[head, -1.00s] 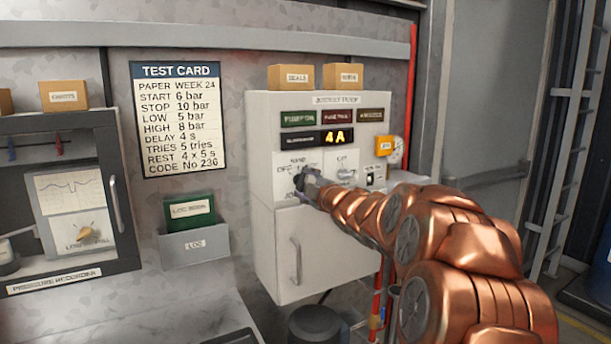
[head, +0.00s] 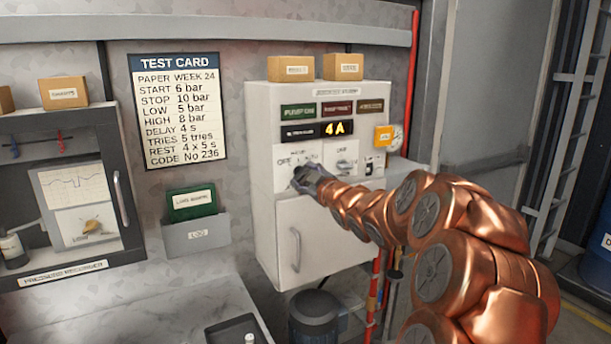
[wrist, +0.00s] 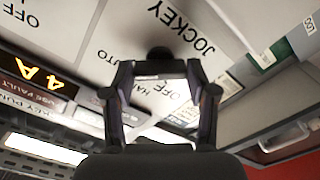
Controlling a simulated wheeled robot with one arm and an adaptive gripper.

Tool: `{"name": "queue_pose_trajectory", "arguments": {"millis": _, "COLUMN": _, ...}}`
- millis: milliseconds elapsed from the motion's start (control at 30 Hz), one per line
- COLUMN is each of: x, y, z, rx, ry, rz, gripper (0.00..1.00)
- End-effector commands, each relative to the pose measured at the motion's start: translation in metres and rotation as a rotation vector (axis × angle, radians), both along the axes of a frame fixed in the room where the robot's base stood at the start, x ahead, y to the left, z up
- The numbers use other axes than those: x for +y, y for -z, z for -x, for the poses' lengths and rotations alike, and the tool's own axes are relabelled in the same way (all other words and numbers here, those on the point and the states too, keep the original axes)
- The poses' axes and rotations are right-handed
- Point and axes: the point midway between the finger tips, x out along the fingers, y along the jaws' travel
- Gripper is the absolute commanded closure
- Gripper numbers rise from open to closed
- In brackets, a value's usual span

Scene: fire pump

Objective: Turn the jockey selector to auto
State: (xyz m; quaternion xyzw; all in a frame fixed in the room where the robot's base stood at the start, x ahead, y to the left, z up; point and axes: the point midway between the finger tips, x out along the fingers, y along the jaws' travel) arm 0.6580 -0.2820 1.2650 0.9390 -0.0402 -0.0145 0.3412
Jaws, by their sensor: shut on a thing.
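The white jockey pump panel (head: 262,120) stands right of centre in the head view, with a lit "4A" display (head: 334,129). My gripper (head: 303,178) is at the left selector on its front, under the "OFF" lettering. In the wrist view my gripper (wrist: 160,70) has its two fingers around the dark jockey selector knob (wrist: 159,53) and is shut on it. The labels "JOCKEY", "HAND", "OFF" and part of "AUTO" show around the knob. My gripper hides most of the knob in the head view, and its pointing direction cannot be told.
A second selector (head: 345,165) sits just right of my gripper. A cabinet door with a handle (head: 296,250) is below. Two boxes (head: 291,68) stand on top. A log holder (head: 196,238) and a pressure recorder (head: 55,274) are to the left.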

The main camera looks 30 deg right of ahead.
Motion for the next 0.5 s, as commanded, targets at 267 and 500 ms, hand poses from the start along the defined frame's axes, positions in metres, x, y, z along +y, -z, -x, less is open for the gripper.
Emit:
{"name": "queue_pose_trajectory", "arguments": {"millis": 267, "x": 0.0003, "y": 0.0008, "z": -0.0001, "rx": 0.001, "ry": 0.0, "rz": 0.0, "gripper": 0.77}}
{"name": "queue_pose_trajectory", "arguments": {"millis": 500, "x": 0.0001, "y": 0.0005, "z": -0.0001, "rx": 0.001, "ry": 0.0, "rz": 0.001, "gripper": 0.22}}
